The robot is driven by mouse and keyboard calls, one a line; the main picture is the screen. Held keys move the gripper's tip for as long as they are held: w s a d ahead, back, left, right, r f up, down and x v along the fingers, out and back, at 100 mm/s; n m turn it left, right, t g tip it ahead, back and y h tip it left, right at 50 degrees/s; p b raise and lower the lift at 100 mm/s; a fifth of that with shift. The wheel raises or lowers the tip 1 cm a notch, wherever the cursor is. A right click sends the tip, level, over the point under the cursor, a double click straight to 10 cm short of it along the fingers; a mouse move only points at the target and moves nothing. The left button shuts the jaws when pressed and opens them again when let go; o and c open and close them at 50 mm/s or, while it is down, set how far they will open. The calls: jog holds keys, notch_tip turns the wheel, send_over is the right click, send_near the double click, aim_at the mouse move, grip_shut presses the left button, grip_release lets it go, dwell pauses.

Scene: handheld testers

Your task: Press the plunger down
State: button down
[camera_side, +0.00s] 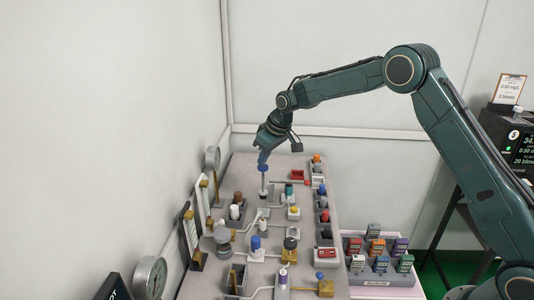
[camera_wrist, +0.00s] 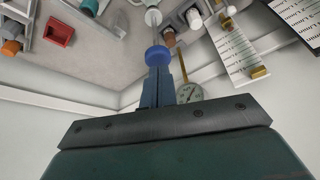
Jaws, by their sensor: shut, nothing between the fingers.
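The plunger is a blue-topped knob (camera_side: 263,168) on a thin pale rod above a light base (camera_side: 264,191) near the far end of the bench. In the wrist view the round blue knob (camera_wrist: 157,57) shows with its rod running to a pale collar (camera_wrist: 153,18). My gripper (camera_side: 262,158) points down right over the knob, shut with nothing held. In the wrist view its blue fingers (camera_wrist: 159,76) are together and meet the knob's edge in the picture; I cannot tell whether they touch it or stop just above. The rod stands long between knob and base.
The grey bench (camera_side: 302,217) is crowded with small coloured testers. A red tray (camera_side: 299,175) is right of the plunger. Upright gauges (camera_side: 212,160) and scale boards (camera_side: 190,236) line the wall on the left. A crate of labelled blocks (camera_side: 381,281) stands at the right.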

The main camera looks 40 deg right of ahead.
aim_at(264, 166)
jog(key=shift+f, duration=1.75)
dwell(2.2)
jog(key=shift+r, duration=3.6)
jog(key=shift+r, duration=0.1)
